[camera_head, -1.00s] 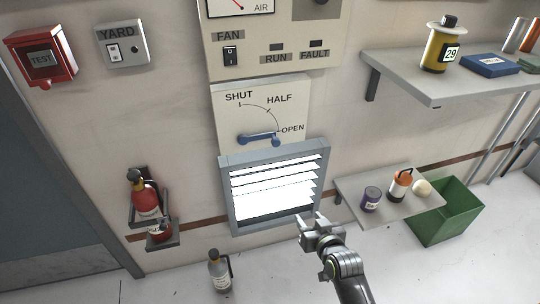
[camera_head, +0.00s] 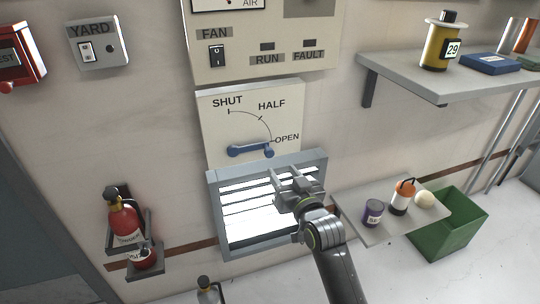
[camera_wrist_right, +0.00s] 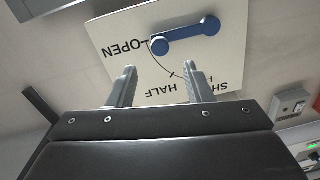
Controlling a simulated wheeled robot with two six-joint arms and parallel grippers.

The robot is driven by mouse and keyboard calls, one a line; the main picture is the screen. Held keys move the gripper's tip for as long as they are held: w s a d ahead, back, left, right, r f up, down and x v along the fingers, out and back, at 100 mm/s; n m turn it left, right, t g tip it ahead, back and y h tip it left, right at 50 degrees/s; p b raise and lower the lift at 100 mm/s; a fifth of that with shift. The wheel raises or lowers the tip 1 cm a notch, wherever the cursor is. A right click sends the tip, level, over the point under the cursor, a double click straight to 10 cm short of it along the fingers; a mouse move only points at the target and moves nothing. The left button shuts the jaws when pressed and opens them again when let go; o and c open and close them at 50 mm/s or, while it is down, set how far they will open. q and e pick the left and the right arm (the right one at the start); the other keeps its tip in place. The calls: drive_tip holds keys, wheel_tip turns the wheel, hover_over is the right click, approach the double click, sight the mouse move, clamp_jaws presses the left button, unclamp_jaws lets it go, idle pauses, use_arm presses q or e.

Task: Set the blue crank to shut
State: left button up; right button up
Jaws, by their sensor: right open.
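The blue crank (camera_head: 250,151) sits on a pale dial plate (camera_head: 215,130) marked SHUT, HALF and OPEN. Its arm points right, with the knob end just below the OPEN mark. The wrist view shows the crank (camera_wrist_right: 185,36) upside down, beyond the fingertips. My right gripper (camera_head: 296,177) is open and empty, in front of the louvre, below and right of the crank and apart from it. In the wrist view its two fingers (camera_wrist_right: 160,80) are spread, with the plate between and beyond them. My left gripper is not in view.
A louvred vent (camera_head: 212,215) is directly below the plate. A fan panel (camera_head: 203,65) is above. At right are a high shelf (camera_head: 400,80), a lower shelf (camera_head: 375,236) with small containers, and a green bin (camera_head: 455,235).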

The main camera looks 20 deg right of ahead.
sight(271, 155)
drive_tip(key=w, duration=0.6)
drive_tip(key=w+b, duration=0.1)
drive_tip(key=w, duration=0.2)
drive_tip(key=shift+w+a, duration=0.3)
drive_tip(key=shift+a, duration=0.1)
drive_tip(key=shift+c, duration=0.5)
clamp_jaws()
